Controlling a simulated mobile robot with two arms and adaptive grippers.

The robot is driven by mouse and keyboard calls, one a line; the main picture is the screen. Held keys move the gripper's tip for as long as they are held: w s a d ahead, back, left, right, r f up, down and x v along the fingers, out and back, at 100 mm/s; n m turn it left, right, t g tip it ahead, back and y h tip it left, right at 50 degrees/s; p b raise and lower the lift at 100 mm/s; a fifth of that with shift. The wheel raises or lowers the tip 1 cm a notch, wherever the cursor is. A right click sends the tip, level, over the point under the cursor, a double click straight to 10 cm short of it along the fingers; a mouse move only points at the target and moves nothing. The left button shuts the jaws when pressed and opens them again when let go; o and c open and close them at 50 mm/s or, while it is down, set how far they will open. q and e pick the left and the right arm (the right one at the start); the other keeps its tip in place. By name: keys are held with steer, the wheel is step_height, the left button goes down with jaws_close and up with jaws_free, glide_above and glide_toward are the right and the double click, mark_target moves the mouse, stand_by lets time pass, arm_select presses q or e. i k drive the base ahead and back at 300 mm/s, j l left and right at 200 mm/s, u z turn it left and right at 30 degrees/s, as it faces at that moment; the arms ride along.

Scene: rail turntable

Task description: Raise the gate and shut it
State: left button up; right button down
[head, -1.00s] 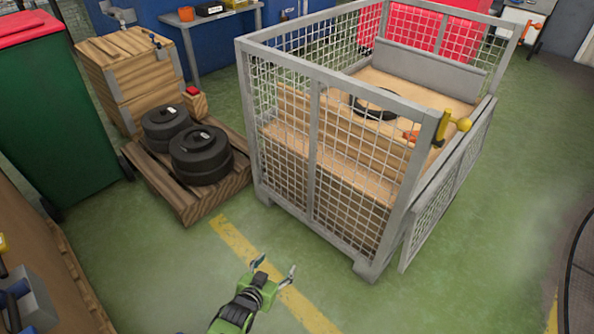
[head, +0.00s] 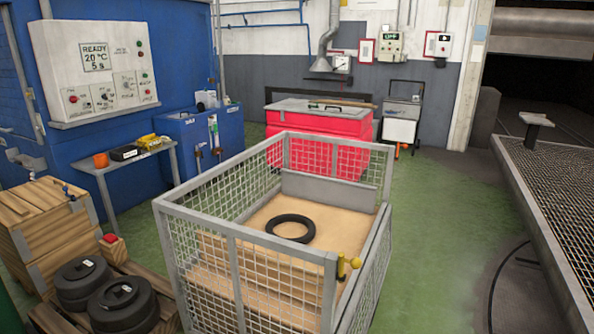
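A grey wire-mesh cage (head: 235,255) stands in the middle foreground of the head view. Its gate (head: 371,285) is the mesh panel on the right side. It hangs folded down along the outside, leaving the upper part of that side open between the posts. A black ring (head: 290,228) lies on the wooden boards inside. The gate's lower edge is cut off by the frame. Neither of my grippers is in view.
Black round weights (head: 124,300) on a pallet and a wooden crate (head: 50,228) stand at left. A red bin (head: 318,122) stands behind the cage. Green floor (head: 440,225) is free right of the cage, up to a dark cable (head: 493,285) and a raised grated platform (head: 550,190).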

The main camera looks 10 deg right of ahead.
mark_target(370, 265)
steer(key=i+l+z, duration=0.3)
steer(key=l+z, duration=0.15)
steer(key=l, duration=0.15)
steer(key=i+l+z, duration=0.85)
steer(key=i+l, duration=0.15)
steer(key=i, duration=0.35)
steer(key=i+l+u, duration=0.1)
steer(key=i, duration=0.35)
steer(key=i+l, duration=0.2)
steer(key=i, duration=0.3)
steer(key=i+u, duration=0.4)
steer(key=i+l+u, duration=0.2)
steer(key=i+u, duration=0.2)
steer(key=i+l+u, duration=0.8)
steer(key=k+j, duration=0.05)
